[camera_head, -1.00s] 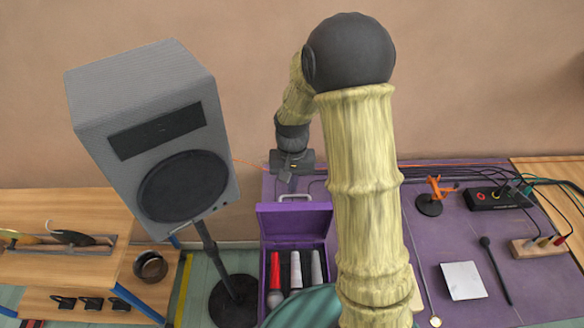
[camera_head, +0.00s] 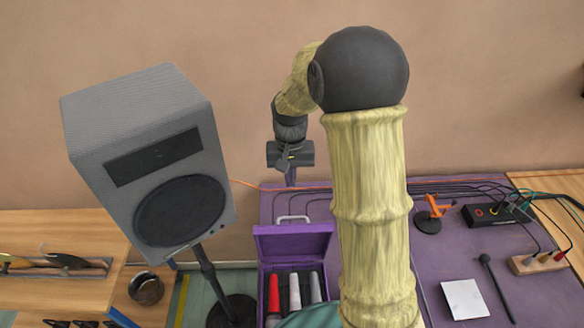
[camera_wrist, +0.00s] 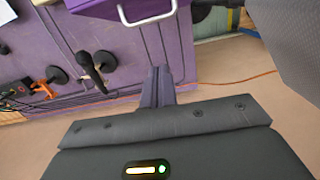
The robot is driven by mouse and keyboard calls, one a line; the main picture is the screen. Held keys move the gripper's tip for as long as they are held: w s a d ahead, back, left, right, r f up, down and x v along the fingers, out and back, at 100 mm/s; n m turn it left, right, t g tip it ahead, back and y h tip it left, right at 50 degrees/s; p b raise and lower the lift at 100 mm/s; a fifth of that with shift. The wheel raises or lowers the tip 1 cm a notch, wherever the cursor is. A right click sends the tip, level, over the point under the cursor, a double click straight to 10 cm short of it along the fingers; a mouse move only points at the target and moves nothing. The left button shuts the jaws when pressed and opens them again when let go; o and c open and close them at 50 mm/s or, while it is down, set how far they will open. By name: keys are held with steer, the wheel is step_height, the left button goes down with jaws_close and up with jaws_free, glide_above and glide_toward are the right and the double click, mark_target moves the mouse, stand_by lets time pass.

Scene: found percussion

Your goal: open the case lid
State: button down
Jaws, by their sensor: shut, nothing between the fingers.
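The purple case stands on the purple table, with its lid (camera_head: 294,243) raised and its inside showing. The lid's pale handle (camera_head: 293,218) is at its upper edge; the handle also shows at the top of the wrist view (camera_wrist: 148,20). Inside the case are a red-and-grey microphone (camera_head: 274,293) and two grey ones (camera_head: 305,289). My gripper (camera_head: 291,182) is beyond and above the handle, apart from it, pointing down. In the wrist view its fingers (camera_wrist: 157,80) are together and empty. My arm and a teal shape hide part of the case's front and right.
A large grey speaker (camera_head: 150,160) on a stand is left of the case. On the table (camera_head: 455,255) to the right are an orange clamp stand (camera_head: 430,215), a black power box (camera_head: 490,214), a white sheet (camera_head: 464,299), a black mallet (camera_head: 490,275) and cables.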

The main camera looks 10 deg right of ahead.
steer(key=r, duration=0.4)
steer(key=shift+s+a+r+b, duration=0.15)
steer(key=shift+s+r+b, duration=0.05)
steer(key=shift+s+b, duration=0.15)
steer(key=s+d+f+n+t, duration=0.1)
steer(key=s+f+n+t, duration=0.1)
steer(key=s, duration=1.2)
step_height(320, 180, down, 2)
steer(key=shift+s+d+t, duration=0.35)
steer(key=shift+d+t, duration=0.05)
steer(key=shift+t, duration=0.1)
